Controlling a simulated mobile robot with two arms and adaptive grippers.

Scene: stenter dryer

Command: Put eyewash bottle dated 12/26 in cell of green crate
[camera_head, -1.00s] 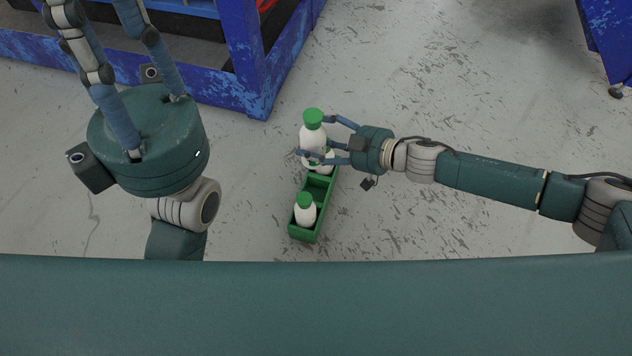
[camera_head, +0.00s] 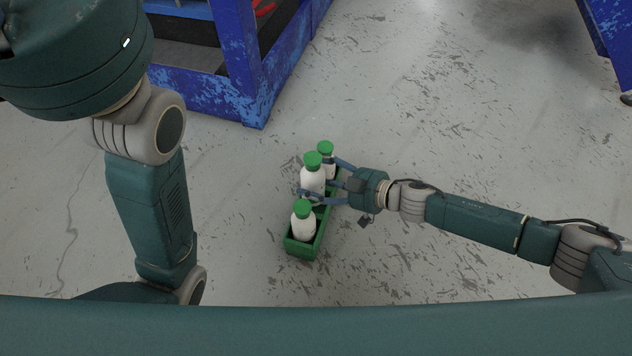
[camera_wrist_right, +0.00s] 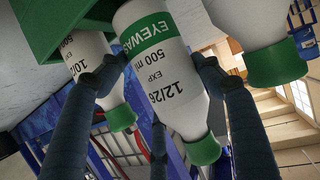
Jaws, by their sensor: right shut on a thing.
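The green crate (camera_head: 299,250) stands on the floor in the head view, with a white, green-capped bottle (camera_head: 303,226) in its front cell and another (camera_head: 326,159) at its far end. My right gripper (camera_head: 319,181) is shut on the eyewash bottle dated 12/26 (camera_head: 312,180), upright at the crate's middle. Its label reads 12/26 in the right wrist view (camera_wrist_right: 165,75), where fingers flank it. Its base is hidden, so I cannot tell if it rests on the cell floor. My left gripper's body (camera_head: 70,60) is at the upper left, its fingers out of frame.
In the right wrist view, a neighbouring bottle (camera_wrist_right: 88,55) has a partly covered date starting with 10, and another bottle (camera_wrist_right: 265,45) shows no date. A blue metal frame (camera_head: 250,90) stands behind the crate. The floor around the crate is clear.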

